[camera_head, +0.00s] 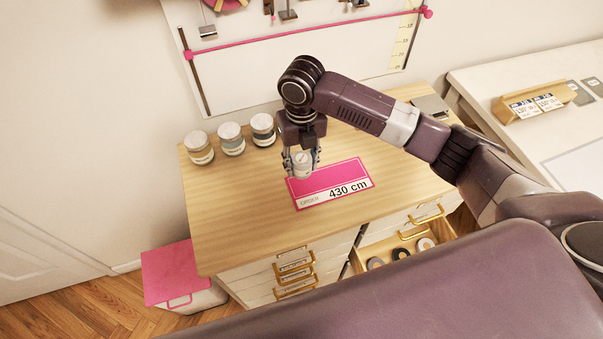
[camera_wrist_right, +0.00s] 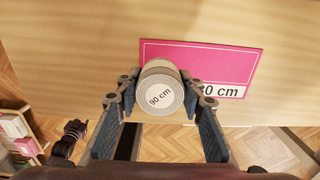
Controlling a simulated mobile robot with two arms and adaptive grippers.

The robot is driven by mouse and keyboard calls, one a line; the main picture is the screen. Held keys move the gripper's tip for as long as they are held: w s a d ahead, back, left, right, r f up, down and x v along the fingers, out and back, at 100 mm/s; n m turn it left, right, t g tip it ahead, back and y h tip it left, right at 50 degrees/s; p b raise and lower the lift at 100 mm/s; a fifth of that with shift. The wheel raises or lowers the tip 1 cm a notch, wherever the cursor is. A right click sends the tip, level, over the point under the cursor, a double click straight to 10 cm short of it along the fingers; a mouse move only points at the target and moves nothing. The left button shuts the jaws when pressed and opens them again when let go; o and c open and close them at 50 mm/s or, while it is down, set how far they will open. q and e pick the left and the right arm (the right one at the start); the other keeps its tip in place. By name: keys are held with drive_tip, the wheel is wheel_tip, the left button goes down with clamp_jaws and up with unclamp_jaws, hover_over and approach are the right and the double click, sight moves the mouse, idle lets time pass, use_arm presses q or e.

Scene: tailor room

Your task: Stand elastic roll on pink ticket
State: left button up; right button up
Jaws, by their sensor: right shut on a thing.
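My right gripper (camera_head: 301,163) is shut on a pale elastic roll (camera_head: 302,166) above the wooden top. In the right wrist view my right gripper (camera_wrist_right: 160,92) has its fingers on both sides of the elastic roll (camera_wrist_right: 159,98), whose end face reads "90 cm". The pink ticket (camera_head: 330,176), marked "430 cm", lies flat on the top. The roll overlaps its left part in both views; I cannot tell whether they touch. The ticket also shows in the right wrist view (camera_wrist_right: 215,60). A small dark shape at lower left there looks like my left gripper (camera_wrist_right: 76,130).
Three lidded jars (camera_head: 231,140) stand at the back left of the wooden cabinet top (camera_head: 235,205). A drawer (camera_head: 410,238) with several rolls is open at the front. A pink-lidded box (camera_head: 170,272) stands on the floor. The top left of the ticket is clear.

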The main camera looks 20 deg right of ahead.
sight(301, 158)
wheel_tip(301, 158, down, 6)
drive_tip(key=shift+f+p, duration=0.1)
drive_tip(key=shift+p, duration=0.5)
drive_tip(key=shift+f, duration=0.2)
drive_tip(key=shift+f, duration=0.15)
drive_tip(key=o, duration=1.1)
wheel_tip(301, 158, up, 12)
drive_tip(key=b, duration=0.2)
drive_tip(key=shift+r+b, duration=0.2)
drive_tip(key=shift+b, duration=0.1)
